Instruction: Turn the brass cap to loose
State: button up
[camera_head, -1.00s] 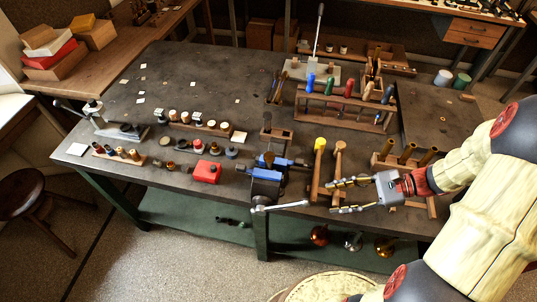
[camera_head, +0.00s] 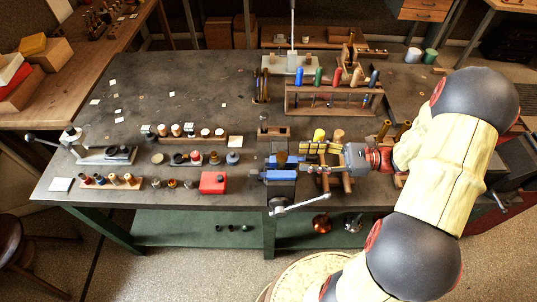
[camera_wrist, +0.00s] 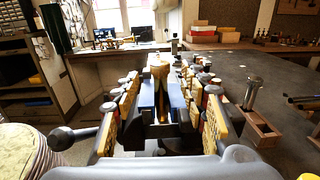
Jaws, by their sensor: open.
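The brass cap (camera_head: 282,158) stands upright at the blue-jawed vise (camera_head: 280,175) on the front edge of the bench. In the wrist view the brass cap (camera_wrist: 160,70) is straight ahead, near the middle, with the blue vise jaws (camera_wrist: 147,98) beside and below it. My gripper (camera_head: 303,158) comes in from the right with its yellow fingers level and pointing left at the vise. It is open and empty. In the wrist view the fingers of my gripper (camera_wrist: 163,103) spread to either side of the cap's line. I cannot tell whether they touch anything.
Mallets (camera_head: 319,135) stand close beside my fingers. A rack of coloured-handled tools (camera_head: 332,103) is behind. A red box (camera_head: 213,183) and small parts lie left of the vise. The vise handle (camera_head: 305,207) sticks out in front. The back left of the bench is mostly clear.

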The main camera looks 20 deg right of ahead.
aim_at(282, 156)
jog(key=shift+b+x, duration=0.4)
jog(key=shift+x, duration=3.6)
jog(key=shift+c, duration=1.2)
grip_shut()
